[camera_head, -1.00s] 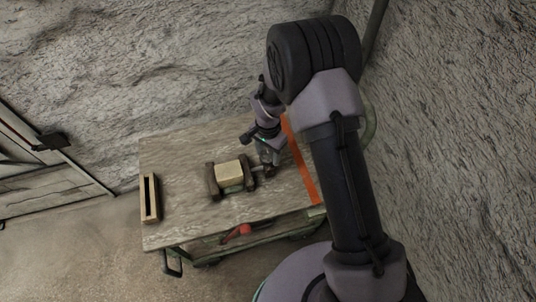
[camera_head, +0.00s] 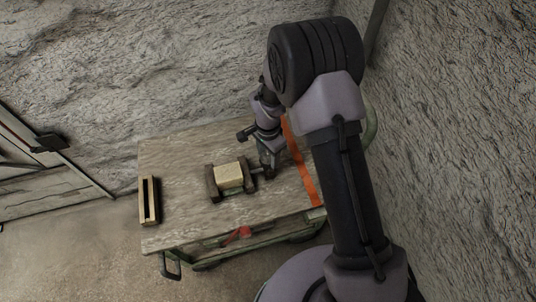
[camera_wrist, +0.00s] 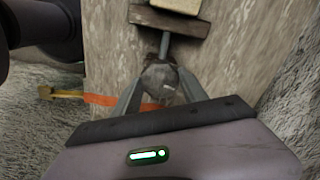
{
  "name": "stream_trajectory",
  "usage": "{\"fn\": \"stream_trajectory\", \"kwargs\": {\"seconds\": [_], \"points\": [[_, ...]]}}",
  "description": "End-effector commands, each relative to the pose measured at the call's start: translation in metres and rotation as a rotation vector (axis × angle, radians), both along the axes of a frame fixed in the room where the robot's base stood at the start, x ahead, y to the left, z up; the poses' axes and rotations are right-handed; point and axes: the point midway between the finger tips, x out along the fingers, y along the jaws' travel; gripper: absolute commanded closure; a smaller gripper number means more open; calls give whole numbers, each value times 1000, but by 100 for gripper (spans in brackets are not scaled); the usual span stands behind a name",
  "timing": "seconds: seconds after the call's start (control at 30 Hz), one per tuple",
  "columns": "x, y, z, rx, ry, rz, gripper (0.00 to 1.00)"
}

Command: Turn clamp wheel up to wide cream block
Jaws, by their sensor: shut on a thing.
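The wide cream block (camera_head: 229,175) sits between the two dark jaws of the clamp (camera_head: 212,184) on the table. In the wrist view the block (camera_wrist: 178,5) shows at the top edge, behind a brown clamp jaw (camera_wrist: 168,21). A screw rod runs from that jaw to the grey faceted clamp wheel (camera_wrist: 160,80). My gripper (camera_wrist: 160,93) is shut on the wheel, one finger on each side. In the head view my gripper (camera_head: 267,171) is at the clamp's right end and hides most of the wheel. Whether the jaw touches the block is too small to tell.
A narrow slotted wooden holder (camera_head: 149,200) stands at the table's left edge. An orange strip (camera_head: 300,165) crosses the table (camera_head: 180,225) right of my gripper. A rough wall rises behind the table. The table's front left is clear.

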Motion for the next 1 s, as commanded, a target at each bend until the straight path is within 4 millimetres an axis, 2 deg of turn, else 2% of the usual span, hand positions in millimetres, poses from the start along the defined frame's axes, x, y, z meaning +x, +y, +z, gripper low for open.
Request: {"fn": "stream_trajectory", "kwargs": {"seconds": [0.63, 0.67, 0.73, 1.0], "points": [[0, 0, 0, 1, 1, -1, 90], [0, 0, 0, 1, 1, -1, 44], [0, 0, 0, 1, 1, -1, 30], [0, 0, 0, 0, 0, 0, 28]]}}
